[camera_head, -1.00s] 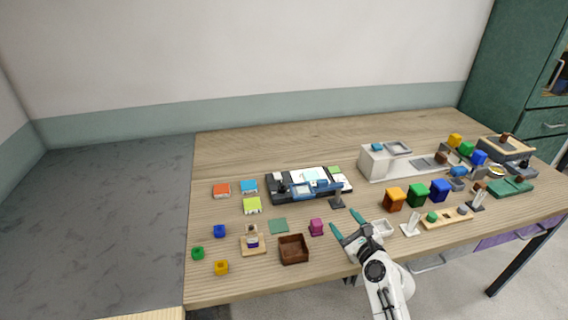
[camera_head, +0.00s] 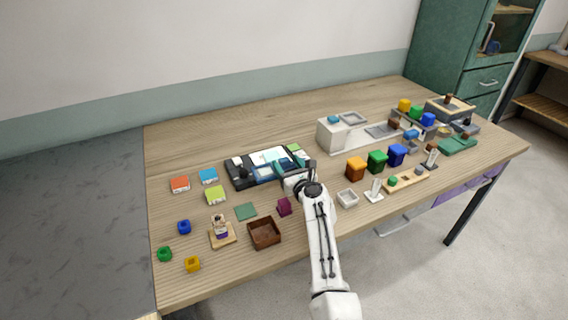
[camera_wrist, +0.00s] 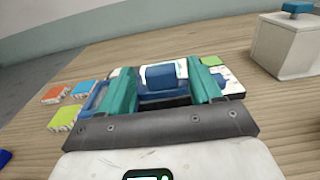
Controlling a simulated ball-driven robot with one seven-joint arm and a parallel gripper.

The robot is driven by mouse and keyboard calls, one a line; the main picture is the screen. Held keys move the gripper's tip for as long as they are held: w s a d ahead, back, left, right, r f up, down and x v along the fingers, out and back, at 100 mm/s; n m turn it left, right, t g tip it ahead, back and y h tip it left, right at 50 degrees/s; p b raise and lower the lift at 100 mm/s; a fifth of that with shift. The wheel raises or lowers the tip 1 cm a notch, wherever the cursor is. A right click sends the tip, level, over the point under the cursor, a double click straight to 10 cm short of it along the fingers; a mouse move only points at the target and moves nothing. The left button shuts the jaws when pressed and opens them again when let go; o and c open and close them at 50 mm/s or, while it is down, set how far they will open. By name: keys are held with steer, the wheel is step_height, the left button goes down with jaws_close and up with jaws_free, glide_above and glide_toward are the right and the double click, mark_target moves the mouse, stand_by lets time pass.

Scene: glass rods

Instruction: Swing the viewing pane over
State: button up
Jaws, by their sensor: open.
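The flat black device (camera_head: 238,178) with a white sheet and blue parts lies near the table's middle. A blue block (camera_wrist: 160,76), which looks like the handle of the viewing pane, stands between my fingers in the wrist view. A blue bar (camera_wrist: 90,102) extends to the left outside my left finger. My gripper (camera_head: 291,170) is over the device's near right part, with its teal fingers open. In the wrist view my gripper (camera_wrist: 160,84) straddles the block with gaps visible. The pane itself is largely hidden by my fingers and palm.
Orange (camera_head: 180,184), blue (camera_head: 209,176) and lime (camera_head: 215,195) blocks lie left of the device. A grey-white unit (camera_head: 338,132) stands to the right. The table behind is clear.

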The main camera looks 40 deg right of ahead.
steer(key=shift+x, duration=1.2)
jaws_close()
